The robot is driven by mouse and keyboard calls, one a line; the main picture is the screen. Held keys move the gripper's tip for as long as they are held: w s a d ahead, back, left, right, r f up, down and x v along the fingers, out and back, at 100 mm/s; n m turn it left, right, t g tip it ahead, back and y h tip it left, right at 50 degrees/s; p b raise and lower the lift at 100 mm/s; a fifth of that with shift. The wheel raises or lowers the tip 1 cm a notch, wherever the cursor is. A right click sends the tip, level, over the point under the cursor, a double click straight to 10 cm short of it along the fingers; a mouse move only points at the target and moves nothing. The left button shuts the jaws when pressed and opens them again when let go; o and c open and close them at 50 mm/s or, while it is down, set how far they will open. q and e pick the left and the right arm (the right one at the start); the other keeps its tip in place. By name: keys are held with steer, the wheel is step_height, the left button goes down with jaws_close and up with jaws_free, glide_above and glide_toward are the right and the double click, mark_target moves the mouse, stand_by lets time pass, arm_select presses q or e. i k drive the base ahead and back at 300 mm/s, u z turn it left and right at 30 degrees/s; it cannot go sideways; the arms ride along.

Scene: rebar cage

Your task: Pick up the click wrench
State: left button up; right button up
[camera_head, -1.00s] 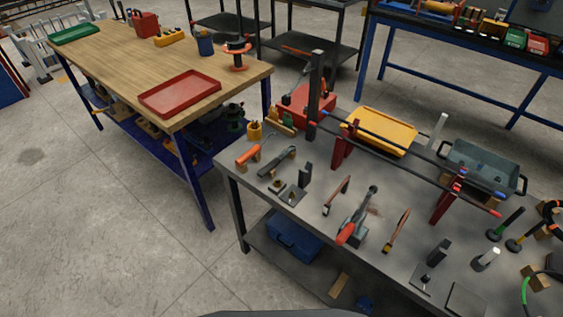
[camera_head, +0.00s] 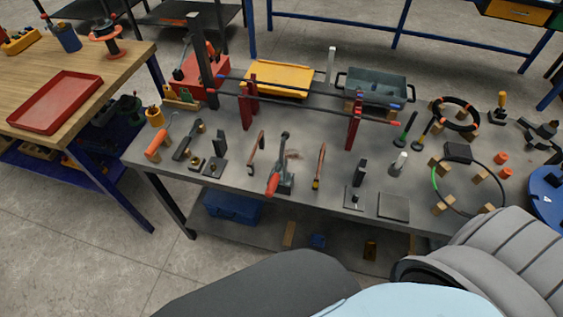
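No tool in the head view is clearly identifiable as the click wrench. Several hand tools lie on the grey metal workbench (camera_head: 225,180). An orange-handled tool (camera_head: 157,146) with a thin grey shaft is at the bench's left end. A dark long tool (camera_head: 187,141) lies just right of it. A tool with a red handle and grey body (camera_head: 279,172) is near the front middle. Slim tools (camera_head: 256,150) and (camera_head: 319,167) lie on either side of it. Neither of my grippers is visible; only parts of my own body show along the bottom and lower right.
A rail frame with red posts (camera_head: 354,133) stands across the bench, before a yellow tray (camera_head: 277,79) and a grey bin (camera_head: 377,87). Cable rings and wooden blocks crowd the right. A wooden table with a red tray (camera_head: 57,101) stands left. A blue box (camera_head: 232,206) sits on the lower shelf.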

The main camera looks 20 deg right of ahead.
mark_target(178, 154)
steer(key=z, duration=0.5)
steer(key=k, duration=0.6)
steer(key=z, duration=0.9)
steer(key=i, duration=0.7)
steer(key=u, duration=0.65)
steer(key=i, duration=0.55)
steer(key=u, duration=0.4)
